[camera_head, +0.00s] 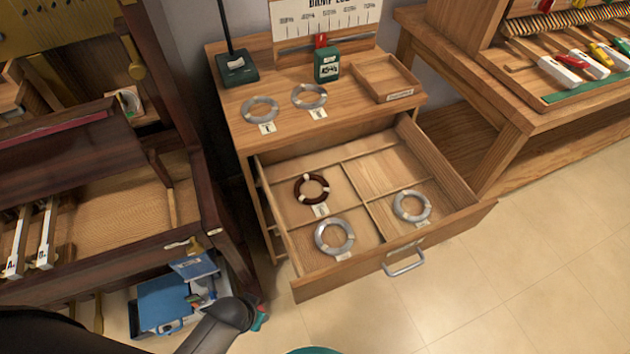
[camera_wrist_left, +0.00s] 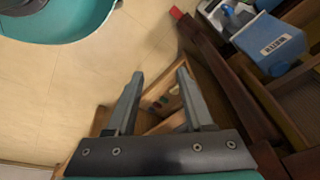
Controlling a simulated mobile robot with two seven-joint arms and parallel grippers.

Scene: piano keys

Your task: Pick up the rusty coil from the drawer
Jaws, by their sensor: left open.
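The rusty coil (camera_head: 299,189) is a dark reddish-brown ring with pale wraps. It lies in the back left compartment of the open wooden drawer (camera_head: 335,283), with a small paper tag at its front edge. My left gripper (camera_wrist_left: 159,74) shows in the left wrist view with its two grey fingers apart and nothing between them. The coil cannot be made out in that view. In the head view a part of my left arm shows at the bottom, left of and apart from the drawer; its fingers cannot be made out there. My right gripper is not in view.
Silver coils lie in the drawer's front left (camera_head: 323,246) and right (camera_head: 399,212) compartments. Two more silver coils (camera_head: 247,112) lie on the cabinet top. A dark piano case (camera_head: 215,215) stands close left, with a blue box (camera_head: 163,300) beneath. The floor before the drawer is clear.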

